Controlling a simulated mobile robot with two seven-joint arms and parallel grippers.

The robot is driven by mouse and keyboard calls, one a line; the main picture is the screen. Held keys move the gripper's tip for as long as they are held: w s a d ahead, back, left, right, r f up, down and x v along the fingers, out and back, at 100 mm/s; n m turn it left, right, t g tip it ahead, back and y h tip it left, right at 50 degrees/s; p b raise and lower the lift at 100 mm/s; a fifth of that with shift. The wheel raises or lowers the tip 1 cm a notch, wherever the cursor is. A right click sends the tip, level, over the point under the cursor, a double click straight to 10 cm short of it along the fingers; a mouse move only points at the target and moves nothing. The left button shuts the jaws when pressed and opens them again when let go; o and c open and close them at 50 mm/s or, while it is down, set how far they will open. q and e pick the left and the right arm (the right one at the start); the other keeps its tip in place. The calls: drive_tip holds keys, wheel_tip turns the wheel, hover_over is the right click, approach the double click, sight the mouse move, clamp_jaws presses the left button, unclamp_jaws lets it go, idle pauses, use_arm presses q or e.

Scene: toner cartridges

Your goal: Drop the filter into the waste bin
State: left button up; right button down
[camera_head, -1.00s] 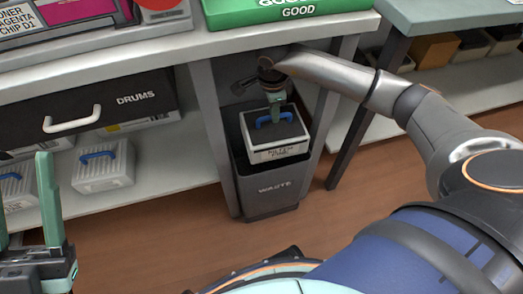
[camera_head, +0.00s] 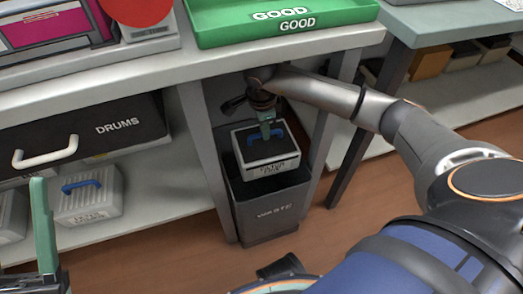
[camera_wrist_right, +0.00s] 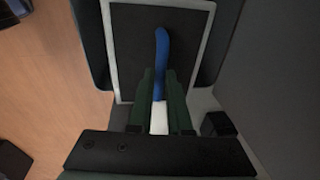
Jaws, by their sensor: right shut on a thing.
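The filter (camera_head: 266,165) is a white box with a dark top and a blue handle. My right gripper (camera_head: 266,134) is shut on its blue handle from above; the handle also shows between the fingers in the right wrist view (camera_wrist_right: 161,52). The filter is at the mouth of the dark waste bin (camera_head: 272,218), marked WASTE, which stands on the floor under the bench. The filter's lower part overlaps the bin's opening; how deep it sits is hard to tell. My left gripper (camera_head: 45,235) shows only partly at the lower left, and its jaw opening cannot be judged.
A bench leg (camera_head: 207,150) stands just left of the bin, and the bench top with a green GOOD tray (camera_head: 285,30) is above. A DRUMS drawer (camera_head: 110,130) and another filter box with a blue handle (camera_head: 90,200) are at the left.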

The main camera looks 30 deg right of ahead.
wheel_tip(320, 180, down, 2)
drive_tip(key=shift+f+b, duration=0.1)
drive_tip(key=shift+b, duration=0.45)
use_arm(q)
wheel_tip(320, 180, down, 2)
drive_tip(key=shift+w+d+f, duration=0.1)
drive_tip(key=shift+d, duration=0.05)
use_arm(e)
drive_tip(key=c, duration=0.8)
unclamp_jaws()
drive_tip(key=shift+o, duration=0.2)
use_arm(q)
drive_tip(key=shift+r, duration=0.2)
